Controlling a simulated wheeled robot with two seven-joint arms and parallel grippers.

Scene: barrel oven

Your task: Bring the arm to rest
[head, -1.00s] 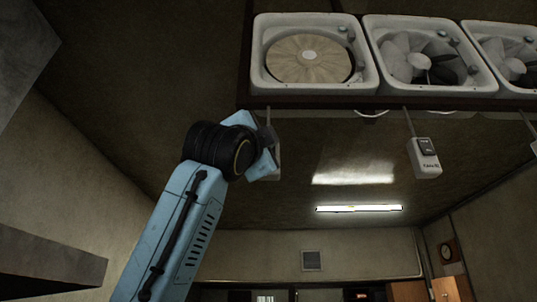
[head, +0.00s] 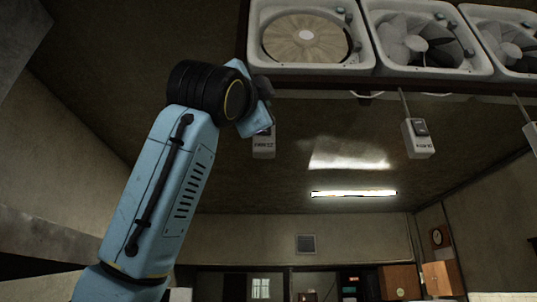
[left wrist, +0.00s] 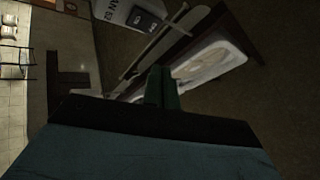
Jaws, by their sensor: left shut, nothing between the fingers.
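My left arm (head: 160,195), blue with a black joint, rises from the lower left of the head view, bent at the top. My left gripper (head: 264,92) is small and dark at its end, just below the fan frame in the picture. In the left wrist view the fingers of the left gripper (left wrist: 162,88) are together with nothing between them. A white switch box (head: 264,147) hangs just below the gripper in the head view, partly covered by the wrist; I cannot tell whether they touch. My right gripper is not in view.
A dark overhead frame (head: 400,84) holds a tan-bladed fan (head: 305,38) and grey fans (head: 412,40). Another switch box (head: 418,138) hangs to the right. A lit ceiling lamp (head: 352,193) is further back. Wooden cabinets (head: 400,282) stand far off.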

